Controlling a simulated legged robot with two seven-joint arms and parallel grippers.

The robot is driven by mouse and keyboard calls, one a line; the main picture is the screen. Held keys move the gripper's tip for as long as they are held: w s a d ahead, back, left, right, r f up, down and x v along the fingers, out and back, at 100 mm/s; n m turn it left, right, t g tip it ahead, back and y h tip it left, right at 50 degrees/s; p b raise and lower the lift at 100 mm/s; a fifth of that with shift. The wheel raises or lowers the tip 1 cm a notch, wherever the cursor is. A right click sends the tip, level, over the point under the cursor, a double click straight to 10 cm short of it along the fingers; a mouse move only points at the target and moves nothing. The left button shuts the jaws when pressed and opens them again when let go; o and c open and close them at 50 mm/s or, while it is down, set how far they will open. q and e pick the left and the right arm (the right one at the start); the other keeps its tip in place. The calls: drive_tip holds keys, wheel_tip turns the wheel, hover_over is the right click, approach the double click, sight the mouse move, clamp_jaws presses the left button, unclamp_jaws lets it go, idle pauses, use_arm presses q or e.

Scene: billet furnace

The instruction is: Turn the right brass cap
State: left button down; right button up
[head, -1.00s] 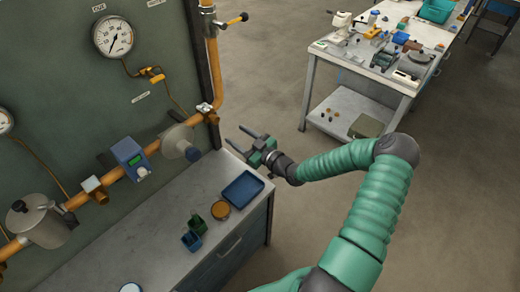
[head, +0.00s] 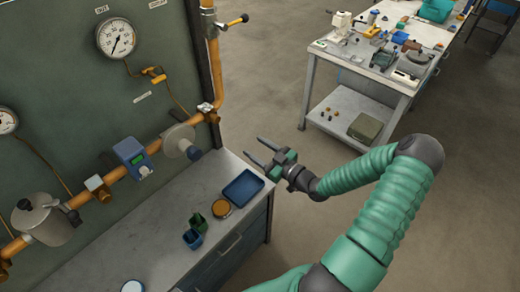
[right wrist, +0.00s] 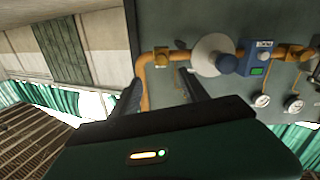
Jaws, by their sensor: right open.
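A brass fitting (head: 205,107) sits at the right end of the orange pipe, by the panel's edge. Another brass fitting (head: 97,186) sits further left on the pipe; I cannot tell for certain which part is the cap. In the right wrist view a brass fitting (right wrist: 162,57) shows beside the pipe bend, beyond my fingers. My right gripper (head: 252,146) is open and empty, in the air to the right of the panel and apart from the pipe. Its two dark fingers also show in the right wrist view (right wrist: 163,92). My left gripper is not in view.
A grey round housing (head: 178,141) with a blue knob and a blue meter (head: 130,155) sit on the pipe. Below is a grey counter (head: 160,236) with a blue tray (head: 243,186), small cups and a round brass-coloured dish (head: 221,208).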

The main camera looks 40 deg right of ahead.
drive_tip(key=shift+s, duration=0.55)
drive_tip(key=s+d+b, duration=0.1)
drive_tip(key=s+b, duration=0.3)
drive_tip(key=s, duration=1.2)
drive_tip(key=shift+s+d, duration=0.25)
drive_tip(key=shift+s, duration=0.1)
